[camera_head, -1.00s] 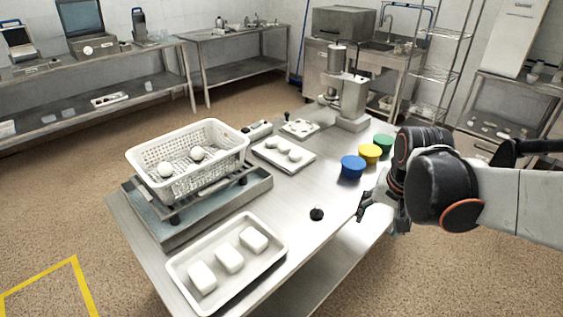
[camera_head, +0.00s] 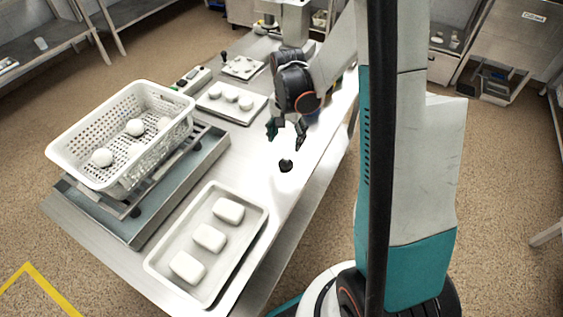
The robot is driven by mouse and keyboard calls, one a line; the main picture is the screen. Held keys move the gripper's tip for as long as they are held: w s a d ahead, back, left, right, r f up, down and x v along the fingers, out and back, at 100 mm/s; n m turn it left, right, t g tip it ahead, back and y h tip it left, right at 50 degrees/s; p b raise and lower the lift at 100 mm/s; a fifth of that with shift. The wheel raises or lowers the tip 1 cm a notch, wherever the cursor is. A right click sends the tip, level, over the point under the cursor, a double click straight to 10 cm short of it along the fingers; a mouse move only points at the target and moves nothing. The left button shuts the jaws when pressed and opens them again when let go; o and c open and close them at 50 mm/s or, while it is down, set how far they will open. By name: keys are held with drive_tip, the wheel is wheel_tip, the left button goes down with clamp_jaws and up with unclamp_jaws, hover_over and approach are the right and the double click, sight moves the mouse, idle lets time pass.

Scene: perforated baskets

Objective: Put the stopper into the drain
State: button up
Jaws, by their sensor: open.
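The stopper (camera_head: 286,166) is a small black piece standing on the steel table, right of the middle. My gripper (camera_head: 285,139) is open and empty. Its fingers point down, just above and behind the stopper, and it looks apart from it. No drain can be made out for certain. A grey steel tray (camera_head: 150,217) stands under the basket at the left of the table and may hold a drain, but the basket and rack hide much of its inside.
A white perforated basket (camera_head: 75,163) with several white balls sits on a rack over the grey tray. A white tray (camera_head: 160,262) with three white blocks lies in front. Smaller trays (camera_head: 210,104) lie behind. My arm and column cover the right side.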

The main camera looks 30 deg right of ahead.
sight(286, 157)
wheel_tip(286, 157, down, 5)
drive_tip(key=shift+r+b, duration=0.1)
drive_tip(key=shift+b, duration=0.55)
drive_tip(key=shift+s+a+f+b, duration=0.1)
drive_tip(key=shift+f+b, duration=1.45)
drive_tip(key=shift+f, duration=1.55)
drive_tip(key=shift+r, duration=0.1)
drive_tip(key=c, duration=1.2)
drive_tip(key=shift+c, duration=0.2)
